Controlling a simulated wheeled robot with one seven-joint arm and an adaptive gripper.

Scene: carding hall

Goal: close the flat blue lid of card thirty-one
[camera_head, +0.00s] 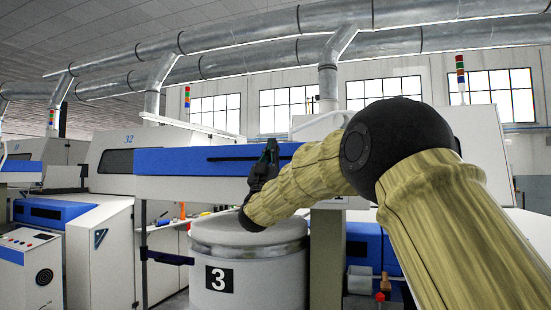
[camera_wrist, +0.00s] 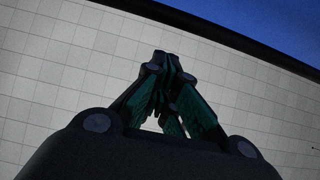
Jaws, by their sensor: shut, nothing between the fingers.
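A long blue panel (camera_head: 190,161), which looks like the flat lid, runs across the front of the near white machine, above a grey can (camera_head: 250,262) marked 3. I cannot tell from this angle how far it stands open. My gripper (camera_head: 270,146) is shut and empty, fingers pointing up, in front of the panel's right part and overlapping it in the head view. Touching or apart is unclear. In the wrist view my gripper (camera_wrist: 165,58) shows closed fingertips against a pale gridded surface, with a blue surface (camera_wrist: 285,28) beyond a dark edge at upper right.
The can stands right below my gripper and forearm. A dark blue bar (camera_head: 168,257) juts out beside it. A machine marked 32 (camera_head: 115,162) stands behind at left, with a control box (camera_head: 28,255) in front. Large ducts (camera_head: 240,65) run overhead.

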